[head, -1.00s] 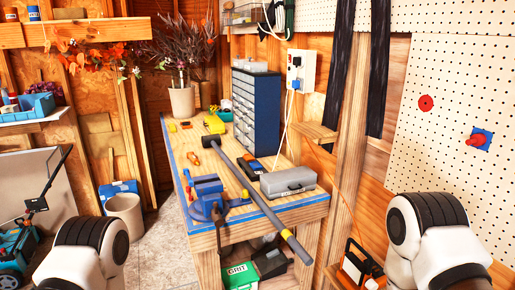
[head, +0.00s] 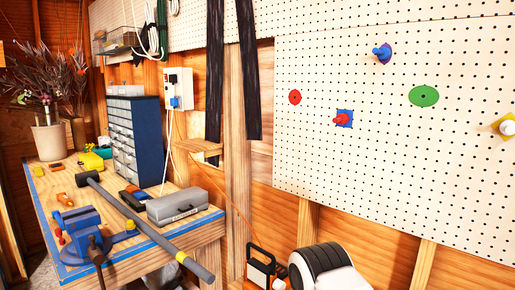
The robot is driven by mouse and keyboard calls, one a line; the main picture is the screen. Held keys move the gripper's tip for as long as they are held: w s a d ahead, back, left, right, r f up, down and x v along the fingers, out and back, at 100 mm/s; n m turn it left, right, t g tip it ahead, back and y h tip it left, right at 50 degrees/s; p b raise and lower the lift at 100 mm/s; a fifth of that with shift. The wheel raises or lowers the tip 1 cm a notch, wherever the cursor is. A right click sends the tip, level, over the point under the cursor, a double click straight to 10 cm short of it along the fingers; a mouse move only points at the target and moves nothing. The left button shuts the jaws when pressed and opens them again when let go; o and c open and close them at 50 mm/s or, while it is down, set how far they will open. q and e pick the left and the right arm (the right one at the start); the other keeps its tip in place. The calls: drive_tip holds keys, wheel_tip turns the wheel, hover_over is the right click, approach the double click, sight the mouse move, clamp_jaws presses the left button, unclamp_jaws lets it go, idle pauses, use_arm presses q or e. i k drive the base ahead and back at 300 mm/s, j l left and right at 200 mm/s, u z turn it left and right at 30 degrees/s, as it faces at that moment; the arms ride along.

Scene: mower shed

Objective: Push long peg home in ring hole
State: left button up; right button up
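On the white pegboard (head: 455,60) at right are several coloured pieces. A red peg (head: 340,120) stands out from a blue square (head: 347,113). A blue peg (head: 380,53) stands out from a purple plate (head: 386,46) higher up. A white peg (head: 508,127) stands out from a yellow plate (head: 497,127) at the right edge. A red disc (head: 295,97) and a green oval disc (head: 424,96) show no peg; each has a small mark at its middle. I cannot tell which peg is the long one or how deep the pegs sit. Neither gripper is in view.
A workbench (head: 205,228) at left holds a blue vise (head: 80,228), a grey case (head: 177,206), a long grey bar (head: 150,230) overhanging its front edge and a drawer cabinet (head: 150,140). Dark strips (head: 247,70) hang left of the pegboard. The space before the pegboard looks clear.

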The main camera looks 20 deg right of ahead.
sight(384, 53)
drive_tip(key=z, duration=1.15)
